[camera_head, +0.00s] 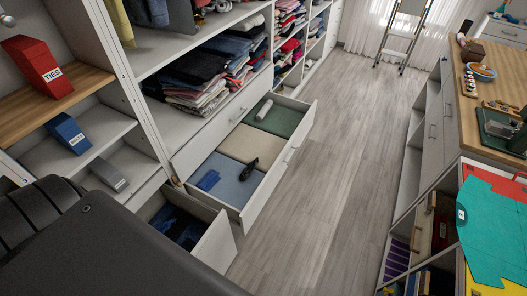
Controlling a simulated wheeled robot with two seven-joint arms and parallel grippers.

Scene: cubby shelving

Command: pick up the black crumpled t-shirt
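No thing here is clearly the black crumpled t-shirt. A small black crumpled item (249,169) lies in the open wide drawer (268,189), on the boundary of its beige and blue-grey sections. Dark navy or black cloth (180,225) lies in the open lower drawer (214,246) nearer me, partly hidden by my own dark body. Black folded clothes (197,66) sit on top of stacks on the shelf above. Neither of my grippers is in view.
A red "TIES" box (40,66) stands on the left shelf. The grey wood floor (320,200) is clear between shelving and the right counter (490,60). A ladder (402,35) stands behind.

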